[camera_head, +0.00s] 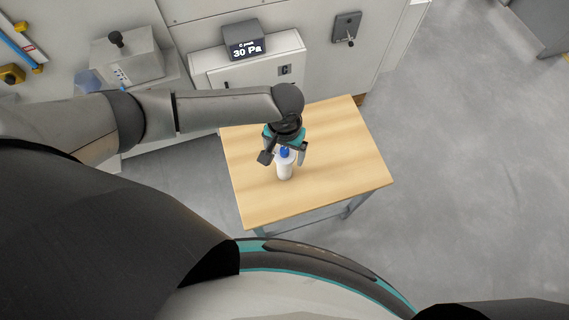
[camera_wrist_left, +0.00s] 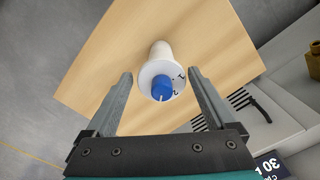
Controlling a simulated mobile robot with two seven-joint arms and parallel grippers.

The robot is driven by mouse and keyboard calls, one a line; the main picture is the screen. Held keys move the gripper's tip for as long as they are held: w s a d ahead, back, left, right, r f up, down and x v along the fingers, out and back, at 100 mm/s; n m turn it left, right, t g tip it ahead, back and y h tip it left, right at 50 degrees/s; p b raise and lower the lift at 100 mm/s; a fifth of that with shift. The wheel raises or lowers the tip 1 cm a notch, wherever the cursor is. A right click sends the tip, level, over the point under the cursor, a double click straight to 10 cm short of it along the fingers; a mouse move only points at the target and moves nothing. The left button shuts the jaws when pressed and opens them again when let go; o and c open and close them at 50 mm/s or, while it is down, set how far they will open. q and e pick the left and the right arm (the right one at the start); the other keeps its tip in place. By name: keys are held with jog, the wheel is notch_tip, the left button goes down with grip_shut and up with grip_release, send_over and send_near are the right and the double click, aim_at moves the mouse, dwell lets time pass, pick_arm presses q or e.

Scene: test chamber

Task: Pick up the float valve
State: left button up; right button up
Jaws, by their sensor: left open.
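The float valve (camera_head: 285,169) is a white cylinder with a blue top, standing on the wooden table (camera_head: 350,165). In the left wrist view the float valve (camera_wrist_left: 155,68) shows its white round flange and blue knob toward the camera, with its narrower white body beyond. My left gripper (camera_head: 284,156) is above and around the top of the valve, its two fingers apart on either side. In the left wrist view the open left gripper (camera_wrist_left: 160,76) has the valve between its fingertips, with a visible gap on each side. My right gripper is not seen.
The table top around the valve is bare. Behind the table stands a white cabinet (camera_head: 215,68) with a display box (camera_head: 243,42) reading 30 Pa. A grey box with a black knob (camera_head: 130,60) is at the back left. Open grey floor (camera_head: 460,170) lies to the right.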

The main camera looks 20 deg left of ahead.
pick_arm(q)
notch_tip(320, 180, down, 5)
jog(key=b, duration=0.2)
jog(key=shift+w+f+b, duration=0.15)
jog(key=shift+b, duration=0.15)
jog(key=shift+c, duration=0.3)
jog(key=shift+a, duration=0.1)
jog(key=c, duration=1.2)
jog(key=shift+c, duration=0.2)
